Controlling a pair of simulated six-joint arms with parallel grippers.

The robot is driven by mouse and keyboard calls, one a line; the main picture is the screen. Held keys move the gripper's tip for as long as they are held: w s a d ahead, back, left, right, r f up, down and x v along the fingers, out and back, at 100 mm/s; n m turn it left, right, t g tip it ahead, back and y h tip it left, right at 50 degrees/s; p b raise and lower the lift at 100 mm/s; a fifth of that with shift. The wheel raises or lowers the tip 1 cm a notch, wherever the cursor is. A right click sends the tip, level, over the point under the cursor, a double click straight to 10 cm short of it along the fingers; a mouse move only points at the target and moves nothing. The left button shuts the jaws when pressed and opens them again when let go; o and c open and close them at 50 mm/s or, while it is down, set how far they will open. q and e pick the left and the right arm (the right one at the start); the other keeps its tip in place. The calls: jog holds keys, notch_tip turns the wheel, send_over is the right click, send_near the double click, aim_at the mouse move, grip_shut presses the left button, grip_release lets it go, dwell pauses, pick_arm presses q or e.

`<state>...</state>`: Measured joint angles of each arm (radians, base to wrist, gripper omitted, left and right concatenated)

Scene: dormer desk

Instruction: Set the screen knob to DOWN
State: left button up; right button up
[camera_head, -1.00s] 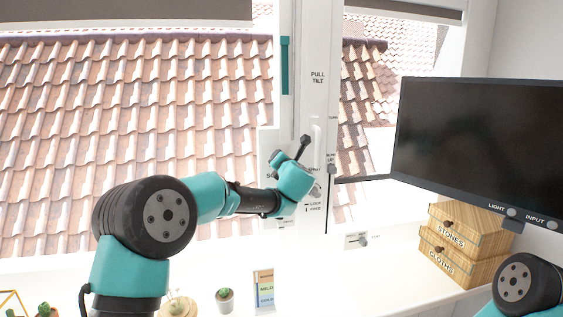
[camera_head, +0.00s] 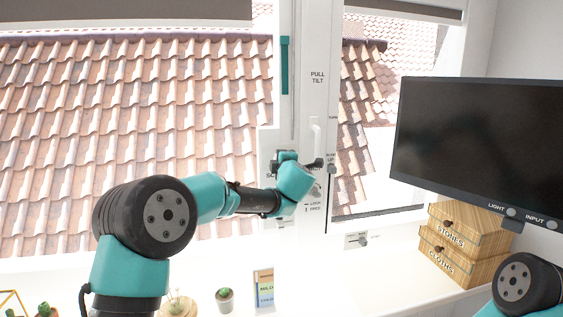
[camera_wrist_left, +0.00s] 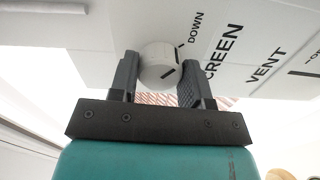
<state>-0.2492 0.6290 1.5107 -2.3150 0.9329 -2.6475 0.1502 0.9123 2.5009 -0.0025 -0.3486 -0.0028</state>
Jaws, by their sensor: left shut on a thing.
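The screen knob (camera_wrist_left: 158,62) is round and white with a dark mark on its face, in the left wrist view. My left gripper (camera_wrist_left: 160,85) is shut on it, one finger on each side. The words DOWN (camera_wrist_left: 196,28) and SCREEN (camera_wrist_left: 222,50) are printed on the white panel (camera_wrist_left: 100,40) to the knob's right. I cannot tell exactly which label the mark points at. In the head view my left gripper (camera_head: 284,158) is at the window post, and my wrist hides the knob. My right gripper is out of view.
A VENT label (camera_wrist_left: 266,70) is beside the SCREEN label. A white handle (camera_head: 316,135) stands on the post (camera_head: 313,100) just above my wrist. A monitor (camera_head: 480,145) and wooden drawers (camera_head: 462,245) are at the right. A small potted cactus (camera_head: 224,299) stands below my arm.

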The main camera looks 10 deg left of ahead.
pick_arm(q)
jog(key=shift+m, duration=0.6)
jog(key=o, duration=0.9)
jog(key=shift+s, duration=0.1)
jog(key=v, duration=1.7)
jog(key=shift+s, duration=0.15)
